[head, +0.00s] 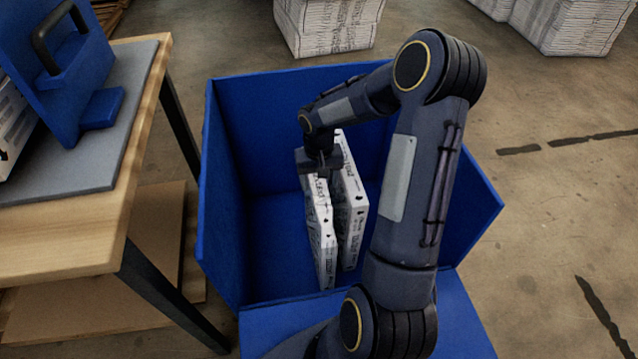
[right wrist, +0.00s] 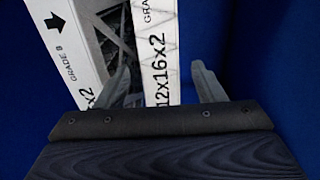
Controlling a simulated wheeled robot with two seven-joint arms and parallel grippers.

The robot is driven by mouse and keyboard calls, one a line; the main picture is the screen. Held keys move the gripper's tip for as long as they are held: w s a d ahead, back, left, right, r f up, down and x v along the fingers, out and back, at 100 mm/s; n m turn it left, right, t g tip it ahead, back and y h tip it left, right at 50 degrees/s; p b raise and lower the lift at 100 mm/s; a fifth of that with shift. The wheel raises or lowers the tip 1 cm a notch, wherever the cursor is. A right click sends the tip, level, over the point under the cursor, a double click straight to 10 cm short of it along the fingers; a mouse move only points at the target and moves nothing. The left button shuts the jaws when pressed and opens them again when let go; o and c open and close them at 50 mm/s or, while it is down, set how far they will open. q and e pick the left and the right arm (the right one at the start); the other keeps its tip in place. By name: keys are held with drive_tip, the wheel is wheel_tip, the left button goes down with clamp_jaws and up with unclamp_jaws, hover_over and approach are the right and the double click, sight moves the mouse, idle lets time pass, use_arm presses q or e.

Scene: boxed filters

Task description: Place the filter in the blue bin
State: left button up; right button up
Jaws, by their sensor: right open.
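The blue bin (head: 228,180) stands on the floor beside the table. Two white boxed filters stand on edge inside it, side by side: a left one (head: 322,240) and a right one (head: 353,215). My right gripper (head: 320,168) is down inside the bin at the top of the filters. In the right wrist view the right gripper (right wrist: 161,78) is open. Its fingers are on either side of the filter marked 12x16x2 (right wrist: 158,50), with gaps beside it. The other filter (right wrist: 75,50) lies left of the fingers. My left gripper is out of view.
A wooden table (head: 135,150) with a grey mat (head: 120,140) stands left of the bin. A blue holder (head: 65,75) with a handle and white boxed goods (head: 12,125) sit on it. White stacks (head: 328,25) stand on the floor behind the bin.

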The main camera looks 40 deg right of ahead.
wheel_tip(320, 180, up, 9)
drive_tip(key=p, duration=0.3)
drive_tip(key=s+a+r+n+t+y, duration=0.1)
drive_tip(key=s+a+r+n+t, duration=0.15)
drive_tip(key=s+a+r, duration=0.75)
drive_tip(key=s+a+r+n+t+y, duration=0.1)
drive_tip(key=s+a+t+y, duration=0.1)
drive_tip(key=s+a, duration=0.5)
drive_tip(key=shift+s+a+r+n+t+y, duration=0.35)
drive_tip(key=shift+s+t, duration=0.2)
drive_tip(key=shift+s, duration=0.6)
